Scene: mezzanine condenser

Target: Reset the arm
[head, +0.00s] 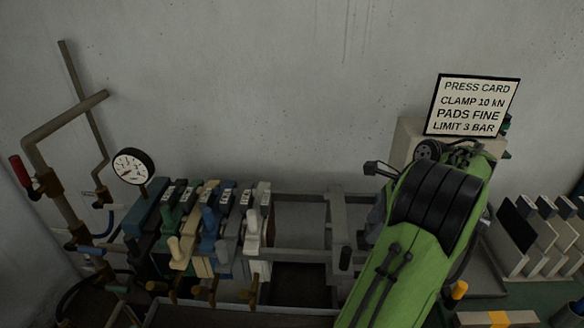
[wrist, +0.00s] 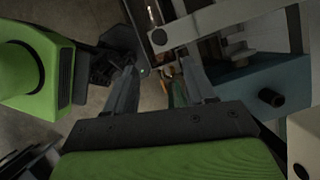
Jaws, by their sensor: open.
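My gripper (wrist: 160,78) shows in the wrist view, its two grey fingers apart with nothing held between them. Beyond the fingertips are metal frame parts and small coloured pieces, too dark to name. In the head view my green arm stands at the right of the press frame (head: 335,235), and it hides most of my gripper. I cannot tell whether the gripper touches the frame.
A row of coloured plates with handles (head: 208,235) sits left of the frame. A pressure gauge (head: 133,166) and pipes (head: 65,122) stand at far left. A sign (head: 473,105) reads "PRESS CARD". Upright plates in a rack (head: 540,238) stand at right. The wall above is clear.

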